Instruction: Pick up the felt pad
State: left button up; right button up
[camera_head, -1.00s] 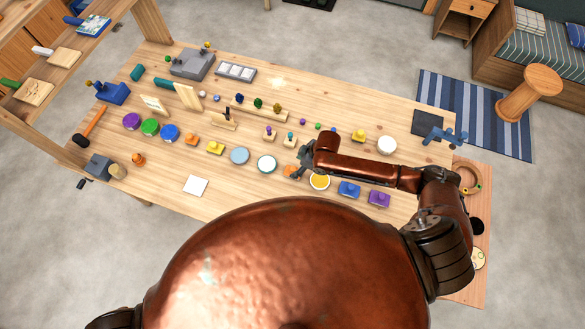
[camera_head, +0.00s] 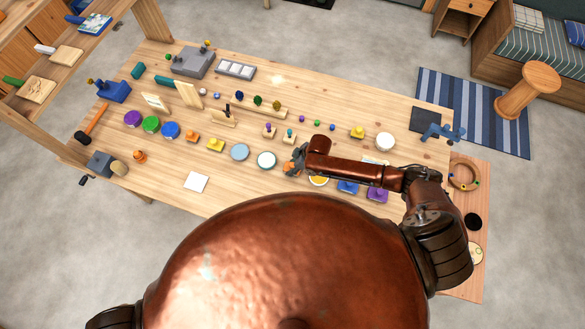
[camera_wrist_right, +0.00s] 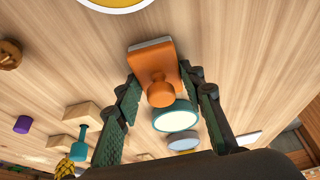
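An orange block with a round knob and a pale grey layer along its underside, which looks like the felt pad (camera_wrist_right: 152,62), stands on the wooden table. It shows in the right wrist view between the fingers of my right gripper (camera_wrist_right: 166,90). The fingers are spread, one on each side of the knob, with gaps visible. In the head view, the right gripper (camera_head: 294,160) is over the orange block (camera_head: 288,169), partly hiding it. My left gripper is not in view.
A white-topped green disc (camera_head: 266,160) and a pale blue disc (camera_head: 240,152) are left of the gripper. A yellow disc (camera_head: 318,181), blue block (camera_head: 347,188) and purple block (camera_head: 377,195) sit right, partly under my arm. A white square (camera_head: 196,183) lies near the front edge.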

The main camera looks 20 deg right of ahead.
jog(key=c, duration=0.3)
jog(key=shift+c, duration=1.7)
jog(key=shift+r, duration=0.35)
notch_tip(320, 180, up, 2)
jog(key=shift+w+r+b, duration=0.1)
jog(key=shift+b, duration=0.4)
pick_arm(q)
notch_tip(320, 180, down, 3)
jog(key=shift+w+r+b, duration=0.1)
jog(key=shift+b, duration=0.75)
pick_arm(e)
jog(key=s+a+r, duration=0.8)
jog(key=s+r, duration=0.2)
jog(key=s, duration=0.1)
jog(key=shift+s, duration=0.35)
